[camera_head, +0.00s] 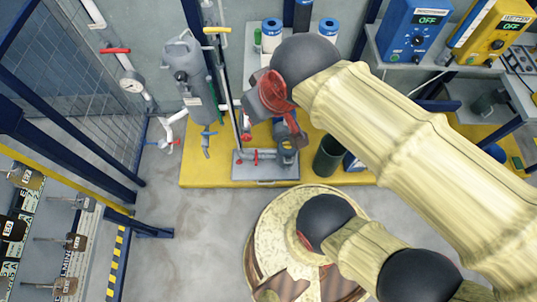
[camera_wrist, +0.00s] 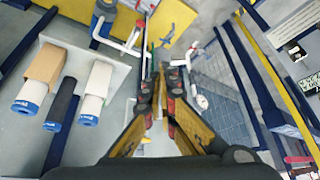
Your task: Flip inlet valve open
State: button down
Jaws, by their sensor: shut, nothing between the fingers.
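Several lever valves sit on the piping; no readable label shows which is the inlet valve. In the head view there is a red lever (camera_head: 116,50) at upper left, a yellow lever (camera_head: 217,30) above the grey cylinder (camera_head: 188,75), a blue lever (camera_head: 208,134) below it and a small red handle (camera_head: 256,157) near the floor plate. My gripper (camera_head: 272,97) is right of the cylinder, partly hidden by its own wrist. In the wrist view my gripper (camera_wrist: 161,75) is shut and empty, with a blue lever (camera_wrist: 169,33) beyond its fingertips. I see no contact with any lever.
A yellow platform (camera_head: 210,172) carries the piping. A pressure gauge (camera_head: 132,82) is on the left pipe. Filter cartridges (camera_wrist: 67,98) stand on a white shelf beside my gripper. Blue (camera_head: 408,28) and yellow (camera_head: 491,30) control boxes read OFF. Open floor (camera_head: 205,240) lies in front.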

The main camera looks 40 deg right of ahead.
jog(key=shift+a, duration=0.1)
jog(key=w+d+f+m+g+y+p, duration=0.15)
jog(key=w+f+m, duration=0.25)
jog(key=w+f, duration=0.55)
jog(key=w+d+f+m+g+y, duration=0.2)
jog(key=w+d+f+m+g, duration=0.15)
jog(key=w+f, duration=0.6)
jog(key=s+d+f+m, duration=0.1)
jog(key=d+f+m, duration=0.4)
jog(key=f, duration=1.1)
jog(key=d+f+m+h+p, duration=0.1)
jog(key=d+f+m, duration=0.3)
jog(key=f, duration=1.3)
jog(key=s+d+f+m, duration=0.1)
jog(key=d+f+m, duration=0.4)
jog(key=f, duration=1.1)
jog(key=m, duration=0.3)
jog(key=shift+s+d+f+t+p, duration=0.25)
jog(key=shift+s+d+t+p, duration=0.05)
jog(key=shift+s+t+p, duration=0.1)
